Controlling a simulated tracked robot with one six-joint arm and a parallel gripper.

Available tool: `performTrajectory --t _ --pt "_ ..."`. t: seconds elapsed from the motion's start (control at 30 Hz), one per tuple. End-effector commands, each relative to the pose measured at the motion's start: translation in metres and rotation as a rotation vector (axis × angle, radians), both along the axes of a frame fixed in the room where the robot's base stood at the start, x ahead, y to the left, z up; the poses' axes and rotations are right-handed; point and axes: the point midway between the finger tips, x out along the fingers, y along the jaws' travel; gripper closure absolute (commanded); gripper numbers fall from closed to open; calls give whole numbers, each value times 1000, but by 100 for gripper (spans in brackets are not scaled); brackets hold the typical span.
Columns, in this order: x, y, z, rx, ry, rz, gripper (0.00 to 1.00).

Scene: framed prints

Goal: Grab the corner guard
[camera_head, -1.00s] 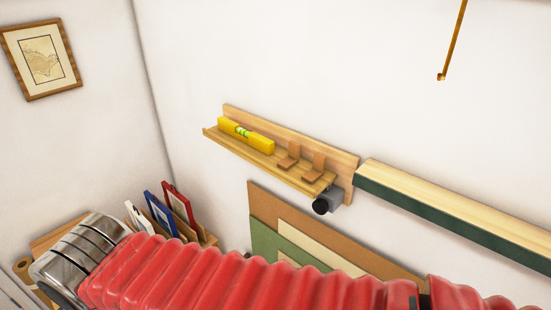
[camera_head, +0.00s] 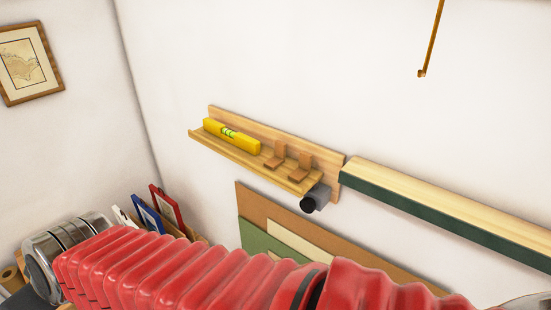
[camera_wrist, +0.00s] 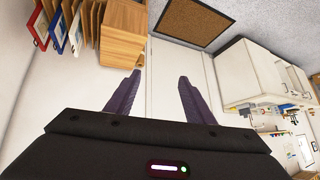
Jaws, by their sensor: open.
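Two small brown L-shaped pieces, which look like corner guards, stand on the wooden wall ledge. One corner guard (camera_head: 275,157) is nearer the yellow level, and the other (camera_head: 301,168) is nearer the ledge's right end. My gripper (camera_wrist: 159,77) is open and empty in the wrist view, its two dark fingers apart. No corner guard shows in the wrist view. My gripper is not seen in the head view, where only my red-sleeved arm crosses the bottom.
The ledge (camera_head: 232,153) also holds a yellow level (camera_head: 231,135). A grey cylinder-like item (camera_head: 314,199) sits below its right end. A green-faced wooden rail (camera_head: 455,213) is to the right. Framed prints (camera_head: 165,205) and flat boards (camera_head: 262,222) stand below. A cork board (camera_wrist: 186,22) shows in the wrist view.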

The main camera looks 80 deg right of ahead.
Motion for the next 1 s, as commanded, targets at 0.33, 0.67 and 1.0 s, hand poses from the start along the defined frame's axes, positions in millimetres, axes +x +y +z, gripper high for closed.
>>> performTrajectory --t 0.33,0.67,1.0 --pt "80 -87 26 50 -307 -305 52" --pt "88 -220 41 -48 -539 -702 52" --pt "1 -357 32 -319 -625 -1194 52"
